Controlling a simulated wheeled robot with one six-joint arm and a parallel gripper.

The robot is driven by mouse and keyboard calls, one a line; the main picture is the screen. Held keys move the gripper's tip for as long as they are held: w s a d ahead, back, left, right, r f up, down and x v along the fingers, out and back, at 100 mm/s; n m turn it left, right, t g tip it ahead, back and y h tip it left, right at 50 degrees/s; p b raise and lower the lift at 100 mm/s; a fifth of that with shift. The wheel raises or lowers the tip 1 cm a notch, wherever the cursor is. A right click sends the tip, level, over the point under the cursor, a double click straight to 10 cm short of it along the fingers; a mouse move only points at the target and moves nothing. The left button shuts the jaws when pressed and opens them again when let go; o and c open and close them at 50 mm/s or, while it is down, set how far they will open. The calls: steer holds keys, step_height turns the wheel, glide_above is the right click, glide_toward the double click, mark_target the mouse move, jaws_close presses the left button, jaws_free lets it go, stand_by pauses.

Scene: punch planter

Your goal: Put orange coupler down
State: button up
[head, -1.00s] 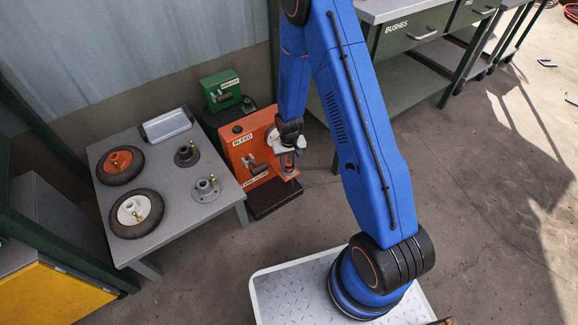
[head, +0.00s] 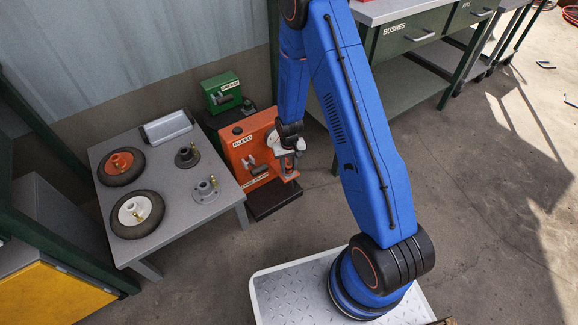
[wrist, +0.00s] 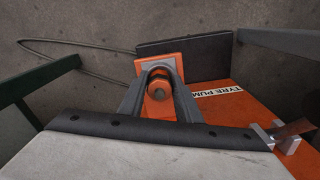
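The orange coupler (wrist: 158,88) shows in the wrist view as an orange piece with a brownish round middle. It is between the two grey fingers of my gripper (wrist: 158,76), which lie close along both its sides. Beneath it is the small orange shelf (wrist: 179,58) of the orange tyre pump (wrist: 225,115). Whether the coupler touches the shelf is hard to tell. In the head view my gripper (head: 288,162) is at the front of the orange pump (head: 250,145), and the coupler is mostly hidden.
A grey table (head: 170,225) at left holds an orange-hubbed wheel (head: 120,165), a white-hubbed wheel (head: 137,213), two grey hubs and a tray (head: 166,126). A green pump (head: 221,92) stands behind the orange one. A workbench (head: 415,40) stands at right. The floor between is clear.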

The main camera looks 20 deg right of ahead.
steer(key=shift+o, duration=0.7)
steer(key=shift+f, duration=0.6)
steer(key=shift+o, duration=0.2)
steer(key=shift+w+r, duration=0.2)
steer(key=shift+r, duration=0.4)
step_height(320, 180, up, 12)
step_height(320, 180, up, 14)
steer(key=t, duration=0.1)
glide_above(289, 165)
steer(key=s+d, duration=0.2)
steer(key=s, duration=0.1)
steer(key=s+d+r+t, duration=0.1)
steer(key=s+r, duration=0.3)
steer(key=r, duration=0.2)
steer(key=s+d+r, duration=0.1)
steer(key=s+r, duration=0.3)
steer(key=r, duration=0.3)
steer(key=s+d+r+t, duration=0.1)
steer(key=s+r, duration=0.4)
steer(key=s, duration=0.6)
steer(key=s+d+r+t, duration=0.1)
steer(key=s+r, duration=0.5)
steer(key=s, duration=0.5)
steer(key=shift+s+d+r+t, duration=0.15)
steer(key=shift+d+r+t, duration=0.15)
steer(key=shift+d, duration=0.1)
